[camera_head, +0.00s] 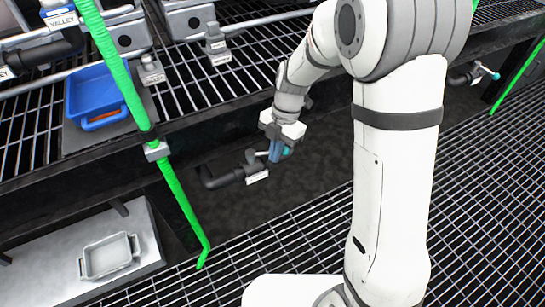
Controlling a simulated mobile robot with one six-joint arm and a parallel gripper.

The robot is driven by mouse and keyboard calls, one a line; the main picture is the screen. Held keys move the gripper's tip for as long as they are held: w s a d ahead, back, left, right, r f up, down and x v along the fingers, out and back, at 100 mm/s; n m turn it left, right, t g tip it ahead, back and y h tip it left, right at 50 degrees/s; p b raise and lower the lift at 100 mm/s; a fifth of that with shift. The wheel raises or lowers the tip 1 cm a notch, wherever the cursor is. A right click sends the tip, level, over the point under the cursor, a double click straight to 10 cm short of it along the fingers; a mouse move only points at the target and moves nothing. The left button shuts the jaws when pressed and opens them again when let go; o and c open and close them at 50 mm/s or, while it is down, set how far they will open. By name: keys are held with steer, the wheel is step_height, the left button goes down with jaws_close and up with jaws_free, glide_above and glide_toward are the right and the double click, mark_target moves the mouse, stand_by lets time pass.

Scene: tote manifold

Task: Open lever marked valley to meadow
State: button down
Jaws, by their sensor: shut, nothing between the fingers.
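My gripper (275,155) is shut and empty, with bluish fingers pointing down beside a dark valve (250,166) under the front edge of the grating shelf. A teal lever end (287,151) shows just right of the fingers; I cannot tell whether they touch it. The rest of that lever is hidden behind my gripper. A small white label (257,177) hangs below the valve, too small to read. A label reading VALLEY (63,21) is on a fitting at the upper left.
A blue tray (97,96) sits on the shelf at left. A grey tray (108,257) lies on a metal surface lower left. Another teal-handled valve (487,70) is at upper right.

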steer(key=shift+w, duration=0.9)
steer(key=s+d+f+b, duration=0.1)
steer(key=s+d+b, duration=0.1)
steer(key=s, duration=0.2)
steer(key=w+a+r+p, duration=0.1)
steer(key=w+r+p, duration=0.2)
steer(key=r, duration=0.6)
steer(key=shift+w+a+r+p, duration=0.15)
steer(key=shift+a+r+p, duration=0.2)
steer(key=shift+r+p, duration=0.1)
steer(key=shift+f, duration=0.1)
